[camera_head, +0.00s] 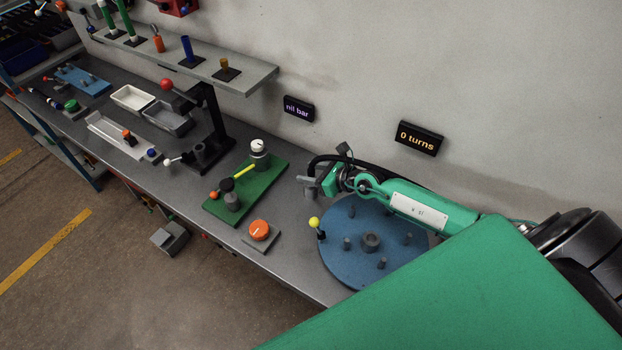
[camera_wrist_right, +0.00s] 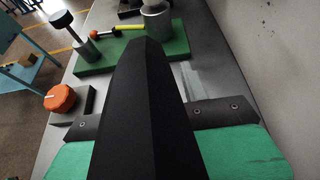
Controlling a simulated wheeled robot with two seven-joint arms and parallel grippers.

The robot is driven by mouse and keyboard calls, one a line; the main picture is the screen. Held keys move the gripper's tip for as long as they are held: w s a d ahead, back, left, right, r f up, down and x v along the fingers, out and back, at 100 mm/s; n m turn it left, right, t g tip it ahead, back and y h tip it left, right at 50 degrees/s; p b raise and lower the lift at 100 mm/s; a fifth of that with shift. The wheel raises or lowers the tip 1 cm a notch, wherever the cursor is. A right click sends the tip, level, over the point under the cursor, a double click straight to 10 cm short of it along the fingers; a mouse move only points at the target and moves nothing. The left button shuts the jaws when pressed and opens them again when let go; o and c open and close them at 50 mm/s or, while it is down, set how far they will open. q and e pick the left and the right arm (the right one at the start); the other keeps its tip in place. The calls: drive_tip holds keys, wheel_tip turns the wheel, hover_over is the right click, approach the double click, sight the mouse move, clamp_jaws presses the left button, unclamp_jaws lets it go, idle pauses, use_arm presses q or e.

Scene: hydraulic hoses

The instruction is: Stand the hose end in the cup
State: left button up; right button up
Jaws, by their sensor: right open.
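My right gripper (camera_head: 309,184) is open above the bench between the green board and the blue disc. A grey cylinder (camera_head: 260,161), possibly the cup, stands at the board's far end. My left gripper is out of view.
A blue disc (camera_head: 343,270) with several pegs and a grey centre ring lies under my right arm. An orange knob (camera_head: 259,229) sits at the front edge. A red-balled lever stand (camera_head: 215,120) and trays (camera_head: 132,97) stand left. A wall shelf (camera_head: 232,85) runs behind.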

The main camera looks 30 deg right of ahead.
drive_tip(key=shift+c, duration=0.5)
clamp_jaws()
